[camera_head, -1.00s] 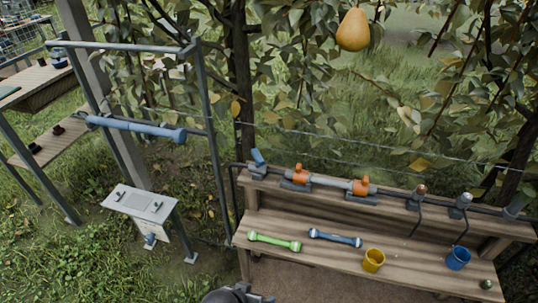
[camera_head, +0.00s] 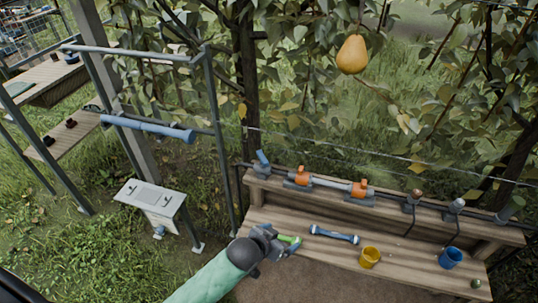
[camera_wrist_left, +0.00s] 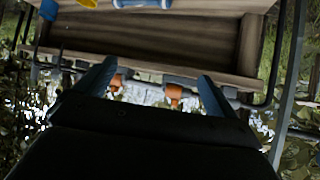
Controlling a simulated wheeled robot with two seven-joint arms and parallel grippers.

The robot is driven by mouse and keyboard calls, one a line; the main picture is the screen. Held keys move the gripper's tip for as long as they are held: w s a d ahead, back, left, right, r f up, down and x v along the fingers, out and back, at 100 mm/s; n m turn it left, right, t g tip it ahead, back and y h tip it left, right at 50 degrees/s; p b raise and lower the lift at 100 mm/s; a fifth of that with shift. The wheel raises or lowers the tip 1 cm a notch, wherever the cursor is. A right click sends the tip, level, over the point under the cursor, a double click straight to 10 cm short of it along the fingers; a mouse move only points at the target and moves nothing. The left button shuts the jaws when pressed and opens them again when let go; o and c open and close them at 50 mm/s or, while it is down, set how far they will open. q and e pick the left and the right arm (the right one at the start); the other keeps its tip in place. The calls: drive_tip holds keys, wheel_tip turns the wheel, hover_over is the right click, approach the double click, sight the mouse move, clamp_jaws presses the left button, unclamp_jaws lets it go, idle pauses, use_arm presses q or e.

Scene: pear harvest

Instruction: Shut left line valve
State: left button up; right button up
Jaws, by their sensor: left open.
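The pipe line runs along the bench's back ledge. A blue lever (camera_head: 262,158) stands tilted up at its left end and looks like the left line valve. Two orange fittings, left (camera_head: 303,177) and right (camera_head: 359,188), sit on the line with a pale tube between them. My left gripper (camera_head: 291,243) is open over the front left of the bench, below and in front of the lever, apart from it. In the left wrist view my open fingers (camera_wrist_left: 153,82) have nothing between them that I can see gripped; the orange fittings (camera_wrist_left: 174,94) show beyond. My right gripper is out of view.
The bench (camera_head: 310,260) holds a green-ended bar (camera_head: 289,239) partly hidden by my gripper, a blue bar (camera_head: 334,235), a yellow cup (camera_head: 369,257) and a blue cup (camera_head: 450,258). A metal frame post (camera_head: 222,150) stands left of the bench. A pear (camera_head: 352,55) hangs above.

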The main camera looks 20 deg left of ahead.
use_arm(q)
drive_tip(key=w+r+m+t+h, duration=0.1)
drive_tip(key=w+m+t+h, duration=0.15)
drive_tip(key=w, duration=0.65)
drive_tip(key=m+h, duration=0.3)
drive_tip(key=h, duration=0.4)
approach(260, 158)
drive_tip(key=x, duration=0.3)
drive_tip(key=shift+g, duration=0.45)
drive_tip(key=p+x, duration=0.3)
drive_tip(key=x, duration=0.4)
drive_tip(key=shift+w+a+f, duration=0.1)
drive_tip(key=shift+w+a, duration=0.1)
drive_tip(key=shift+a, duration=0.05)
drive_tip(key=shift+w+d+f, duration=0.15)
drive_tip(key=shift+w+d, duration=0.2)
drive_tip(key=shift+d, duration=0.15)
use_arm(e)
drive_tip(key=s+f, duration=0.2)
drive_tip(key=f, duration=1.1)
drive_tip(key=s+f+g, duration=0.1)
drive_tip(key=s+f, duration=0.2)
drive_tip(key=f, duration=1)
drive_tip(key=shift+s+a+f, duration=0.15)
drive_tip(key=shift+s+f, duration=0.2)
use_arm(q)
drive_tip(key=c, duration=1)
